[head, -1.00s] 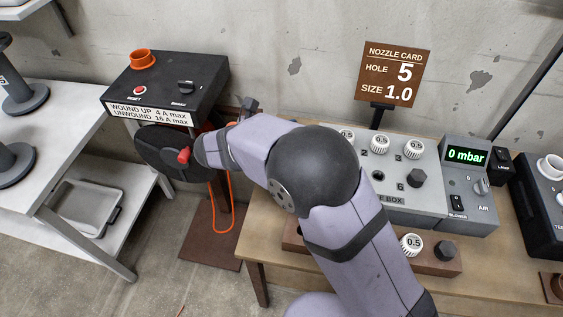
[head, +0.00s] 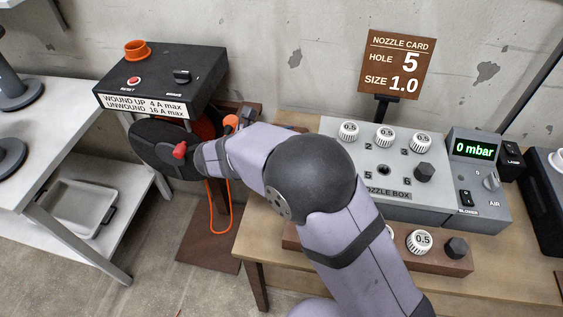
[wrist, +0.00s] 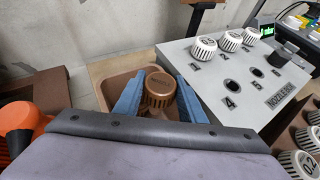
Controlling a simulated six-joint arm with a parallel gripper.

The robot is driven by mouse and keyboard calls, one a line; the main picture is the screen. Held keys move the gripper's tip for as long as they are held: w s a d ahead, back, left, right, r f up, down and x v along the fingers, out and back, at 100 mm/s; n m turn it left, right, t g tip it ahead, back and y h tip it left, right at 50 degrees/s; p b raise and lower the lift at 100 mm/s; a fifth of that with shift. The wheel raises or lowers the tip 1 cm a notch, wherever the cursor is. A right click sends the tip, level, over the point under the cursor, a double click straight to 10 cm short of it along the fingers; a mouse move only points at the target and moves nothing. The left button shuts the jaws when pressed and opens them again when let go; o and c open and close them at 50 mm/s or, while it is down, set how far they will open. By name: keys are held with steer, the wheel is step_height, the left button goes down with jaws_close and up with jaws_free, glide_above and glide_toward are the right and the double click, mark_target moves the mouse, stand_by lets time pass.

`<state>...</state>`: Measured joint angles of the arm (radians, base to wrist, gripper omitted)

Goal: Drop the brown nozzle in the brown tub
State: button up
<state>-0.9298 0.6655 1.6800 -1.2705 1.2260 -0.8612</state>
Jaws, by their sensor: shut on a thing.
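The brown nozzle (wrist: 159,90), ribbed with a flat round top, is held in the wrist view between the blue fingers of my gripper (wrist: 158,93). The gripper is shut on it. The brown tub (wrist: 108,68) shows just behind and around the nozzle, with its rim and part of its inside visible. The nozzle appears over the tub's opening, but I cannot tell how high it is. In the head view my arm hides the gripper, the nozzle and most or all of the tub.
The grey nozzle box (head: 405,200) stands to the right, with white nozzles along its back row and open holes at 4 and 5. A brown rack (head: 455,262) with spare nozzles lies in front of it. A black reel box (head: 165,80) and orange cable (head: 215,228) are at left.

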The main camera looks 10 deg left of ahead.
steer(key=shift+f, duration=0.4)
steer(key=o, duration=1.1)
steer(key=b+v, duration=0.1)
steer(key=v, duration=0.6)
steer(key=shift+s+r, duration=0.1)
steer(key=shift+s, duration=0.05)
